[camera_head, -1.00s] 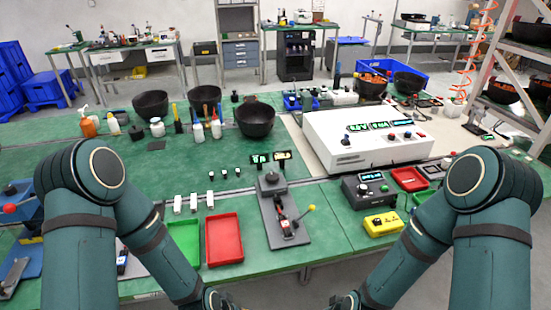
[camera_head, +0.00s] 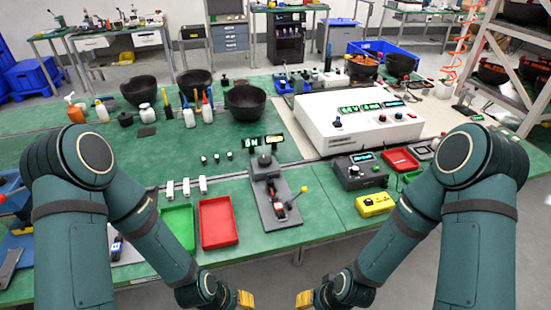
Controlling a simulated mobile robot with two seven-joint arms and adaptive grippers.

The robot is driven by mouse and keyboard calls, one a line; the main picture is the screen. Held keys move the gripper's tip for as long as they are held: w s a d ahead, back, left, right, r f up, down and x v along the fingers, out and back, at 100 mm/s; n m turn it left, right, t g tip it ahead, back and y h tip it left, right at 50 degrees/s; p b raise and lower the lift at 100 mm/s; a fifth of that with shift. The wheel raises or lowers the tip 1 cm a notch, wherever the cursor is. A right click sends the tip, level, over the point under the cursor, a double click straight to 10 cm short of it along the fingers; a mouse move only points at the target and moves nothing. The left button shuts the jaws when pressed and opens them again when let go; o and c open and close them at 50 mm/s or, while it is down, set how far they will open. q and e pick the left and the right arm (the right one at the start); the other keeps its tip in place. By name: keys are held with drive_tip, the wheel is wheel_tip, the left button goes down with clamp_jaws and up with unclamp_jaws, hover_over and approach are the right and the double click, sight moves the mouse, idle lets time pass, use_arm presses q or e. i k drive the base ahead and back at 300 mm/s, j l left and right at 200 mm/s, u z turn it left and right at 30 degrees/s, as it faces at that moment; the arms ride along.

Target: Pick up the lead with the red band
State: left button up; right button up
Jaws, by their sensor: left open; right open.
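I cannot make out for sure a lead with a red band. A small dark piece with a red part (camera_head: 280,207) sits on the grey clamp fixture (camera_head: 296,217) at the front of the green bench. Another small dark piece (camera_head: 116,246) lies at the front left, partly beside my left arm. My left gripper (camera_head: 245,299) is open at the bottom edge, with a yellow fingertip showing. My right gripper (camera_head: 304,298) is open to its right, also cut off by the frame. Both are in front of the bench and appear empty.
A green tray (camera_head: 178,207) and a red tray (camera_head: 236,221) lie left of the fixture. A white instrument box (camera_head: 330,138), a dark meter box (camera_head: 344,180) and a yellow box (camera_head: 375,204) stand to its right. Black bowls (camera_head: 229,104) and bottles stand behind.

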sight(278, 208)
drive_tip(key=i+z, duration=0.15)
drive_tip(key=z, duration=0.25)
drive_tip(key=i+z, duration=0.1)
drive_tip(key=z, duration=0.3)
drive_tip(key=i+z, duration=0.15)
drive_tip(key=z, duration=0.2)
